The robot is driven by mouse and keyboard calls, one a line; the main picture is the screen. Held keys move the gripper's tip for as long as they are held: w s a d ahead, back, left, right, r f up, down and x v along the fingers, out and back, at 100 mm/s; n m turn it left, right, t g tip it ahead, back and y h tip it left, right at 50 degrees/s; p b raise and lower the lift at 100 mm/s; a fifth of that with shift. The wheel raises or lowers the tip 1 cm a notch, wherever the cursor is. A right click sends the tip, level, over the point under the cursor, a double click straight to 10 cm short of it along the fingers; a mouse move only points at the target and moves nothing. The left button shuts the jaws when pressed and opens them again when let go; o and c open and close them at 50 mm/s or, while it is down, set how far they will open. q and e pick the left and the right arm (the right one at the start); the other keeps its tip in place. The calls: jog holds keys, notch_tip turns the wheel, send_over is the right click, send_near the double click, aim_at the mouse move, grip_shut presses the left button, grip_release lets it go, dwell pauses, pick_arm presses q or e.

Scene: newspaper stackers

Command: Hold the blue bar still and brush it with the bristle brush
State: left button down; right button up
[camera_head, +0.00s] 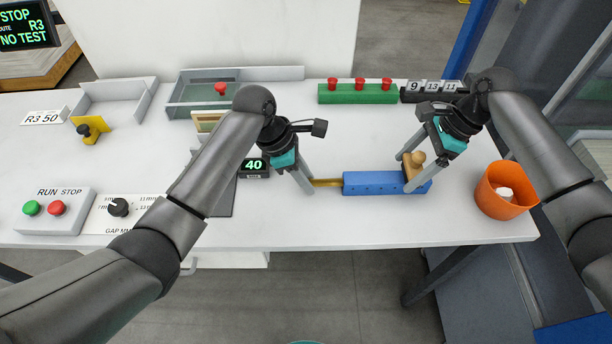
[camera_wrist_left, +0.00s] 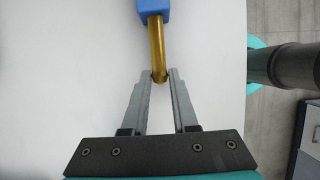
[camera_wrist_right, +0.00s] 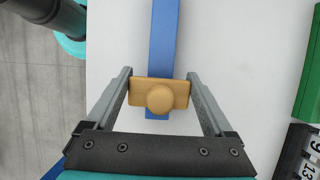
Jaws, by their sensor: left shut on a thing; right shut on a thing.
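The blue bar (camera_head: 375,182) lies on the white table, with a brass-coloured rod (camera_head: 327,183) sticking out of its left end. My left gripper (camera_head: 311,188) is shut on the end of this rod; the left wrist view shows the rod (camera_wrist_left: 157,50) between its fingertips. The wooden brush (camera_head: 412,163) with a round knob sits on top of the bar near its right end. My right gripper (camera_head: 408,172) is shut on the brush; the right wrist view shows the wooden block (camera_wrist_right: 160,93) between its fingers, across the bar (camera_wrist_right: 163,40). The bristles are hidden.
An orange bucket (camera_head: 488,195) with something white inside stands right of the bar. A green block with red pegs (camera_head: 350,98) and a black number counter (camera_head: 432,88) lie behind. A black display reading 40 (camera_head: 254,167) is at left. The table's front edge is close.

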aim_at(373, 178)
jog(key=shift+w+d, duration=0.1)
jog(key=shift+d, duration=1.7)
jog(key=shift+s+a+f, duration=0.1)
jog(key=shift+s+a, duration=0.05)
jog(key=shift+a, duration=3)
jog(key=shift+s+a, duration=0.1)
jog(key=shift+a, duration=3)
jog(key=shift+d, duration=1.65)
jog(key=shift+w+d, duration=0.15)
jog(key=shift+d, duration=2.15)
jog(key=shift+w+d, duration=0.1)
jog(key=shift+d, duration=2.2)
jog(key=shift+r, duration=3.1)
pick_arm(q)
jog(key=c, duration=0.6)
grip_release()
